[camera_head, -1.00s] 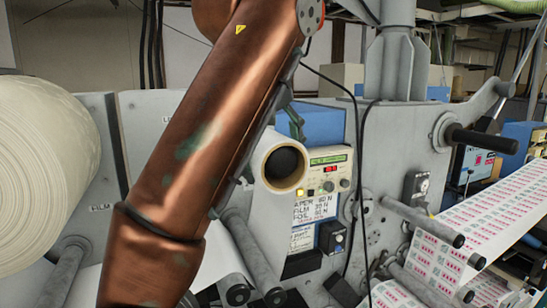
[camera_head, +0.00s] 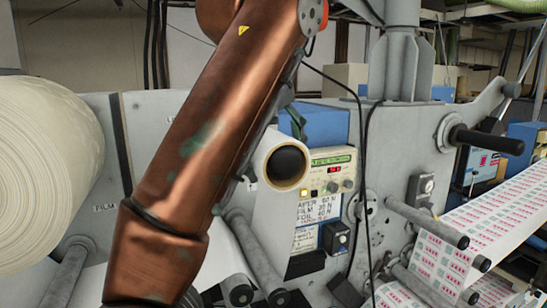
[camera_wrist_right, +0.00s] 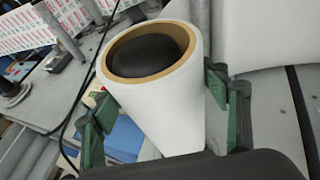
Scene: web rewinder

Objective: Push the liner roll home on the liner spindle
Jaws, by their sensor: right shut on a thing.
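The white liner roll (camera_head: 274,208) has a tan core (camera_head: 267,167) and faces the camera with its open end. The dark rounded end of the liner spindle (camera_head: 289,162) shows inside the core, recessed or nearly level with its rim; I cannot tell which. In the right wrist view the roll (camera_wrist_right: 165,110) stands between the green fingers of my right gripper (camera_wrist_right: 163,112), which is shut on its sides. In the head view my copper right arm hides most of that gripper; a green finger part (camera_head: 298,120) shows above the roll. My left gripper is out of view.
A large cream roll (camera_head: 45,170) sits at the left. A control panel (camera_head: 325,185) stands just right of the liner roll. Grey rollers (camera_head: 428,222) and a printed web (camera_head: 480,225) lie at the right. A black shaft (camera_head: 490,141) sticks out there. Dark cables hang beside the panel.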

